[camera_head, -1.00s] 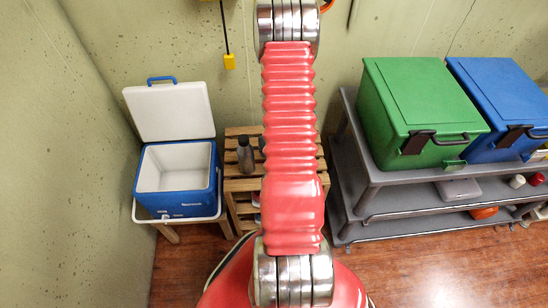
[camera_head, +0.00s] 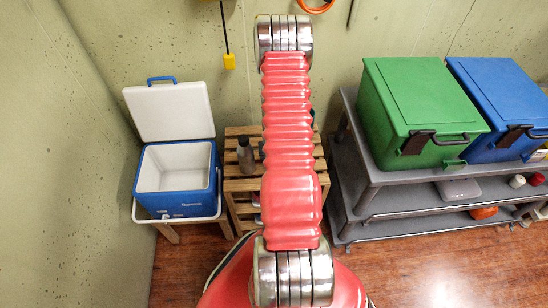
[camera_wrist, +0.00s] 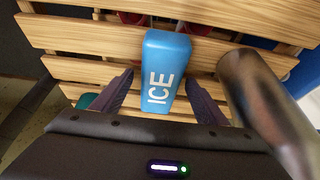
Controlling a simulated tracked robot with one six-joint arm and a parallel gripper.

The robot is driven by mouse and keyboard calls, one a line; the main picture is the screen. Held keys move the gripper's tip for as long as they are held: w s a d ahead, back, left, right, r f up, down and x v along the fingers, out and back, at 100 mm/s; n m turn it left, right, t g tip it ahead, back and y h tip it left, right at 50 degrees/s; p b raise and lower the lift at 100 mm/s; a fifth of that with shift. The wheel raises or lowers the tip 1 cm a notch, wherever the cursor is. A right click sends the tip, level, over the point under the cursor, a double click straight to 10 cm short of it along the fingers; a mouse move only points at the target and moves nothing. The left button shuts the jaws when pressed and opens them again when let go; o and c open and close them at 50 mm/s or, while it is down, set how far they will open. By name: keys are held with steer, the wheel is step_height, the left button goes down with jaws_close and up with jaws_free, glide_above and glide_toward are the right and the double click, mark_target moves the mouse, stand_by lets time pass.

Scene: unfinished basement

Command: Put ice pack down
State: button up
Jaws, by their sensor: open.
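The ice pack (camera_wrist: 168,48) is a blue block with white "ICE" lettering. In the wrist view it is on the wooden slatted stand (camera_wrist: 90,40), between the two dark fingers of my gripper (camera_wrist: 160,80). My gripper is open, with a finger on each side of the pack and a gap visible on both sides. The stand also shows in the head view (camera_head: 237,184), partly behind my red arm. The ice pack and my gripper are hidden there by the arm.
A dark bottle (camera_wrist: 262,105) stands close to the right finger; bottles also show on the stand in the head view (camera_head: 245,156). An open blue and white cooler (camera_head: 177,195) stands left. Green (camera_head: 420,110) and blue (camera_head: 505,100) bins sit on a grey shelf (camera_head: 360,175) at right.

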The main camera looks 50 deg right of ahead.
steer(key=shift+w+d+f, duration=0.1)
steer(key=shift+f, duration=0.2)
steer(key=shift+c, duration=0.2)
steer(key=c, duration=1.5)
steer(key=shift+r, duration=0.1)
steer(key=shift+r, duration=4.95)
